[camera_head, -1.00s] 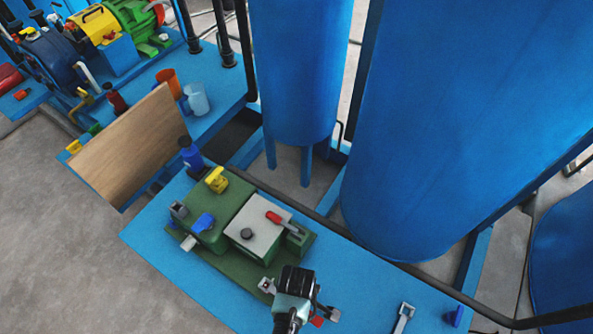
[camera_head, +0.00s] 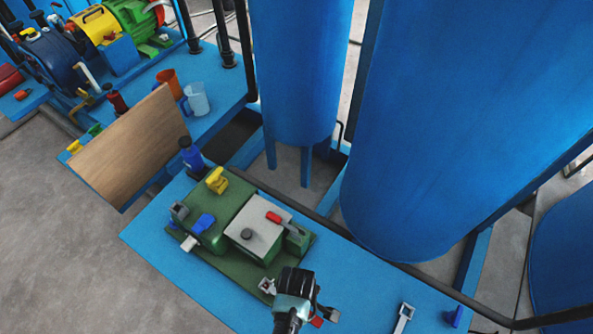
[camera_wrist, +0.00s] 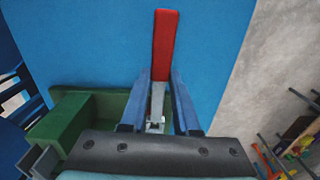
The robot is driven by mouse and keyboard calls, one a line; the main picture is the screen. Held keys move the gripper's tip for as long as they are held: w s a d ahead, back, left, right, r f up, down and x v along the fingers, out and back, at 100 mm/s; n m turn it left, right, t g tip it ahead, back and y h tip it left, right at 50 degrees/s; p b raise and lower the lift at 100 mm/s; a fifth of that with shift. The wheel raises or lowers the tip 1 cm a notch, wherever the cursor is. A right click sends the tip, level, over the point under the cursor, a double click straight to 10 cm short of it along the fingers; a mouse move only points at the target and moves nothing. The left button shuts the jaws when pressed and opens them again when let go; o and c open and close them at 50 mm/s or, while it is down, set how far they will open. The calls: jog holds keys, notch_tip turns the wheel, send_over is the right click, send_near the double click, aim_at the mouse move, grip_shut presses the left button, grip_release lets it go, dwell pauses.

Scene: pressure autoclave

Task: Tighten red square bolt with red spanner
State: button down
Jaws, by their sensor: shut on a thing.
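The red spanner shows in the wrist view, with a long red handle (camera_wrist: 165,45) and a grey shank (camera_wrist: 157,102). My gripper (camera_wrist: 160,76) is shut on it, with a blue finger on each side of the shank. In the head view, my gripper (camera_head: 293,283) is low over the front right of the green machine base, and a small red part (camera_head: 317,322) shows beside it. The spanner's far end is partly hidden by the gripper body. I cannot make out a red square bolt in either view.
The green machine (camera_head: 205,233) with its grey plate (camera_head: 257,228) and red-tipped lever (camera_head: 275,217) stands left of my gripper. A grey tool (camera_head: 403,318) and a blue block (camera_head: 455,316) are to the right. Blue tanks (camera_head: 450,120) rise behind.

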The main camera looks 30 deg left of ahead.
jog(key=shift+f+b, duration=0.85)
jog(key=shift+f, duration=0.35)
jog(key=c, duration=0.6)
grip_release()
notch_tip(320, 180, up, 13)
jog(key=shift+r+p, duration=0.1)
jog(key=shift+p, duration=0.45)
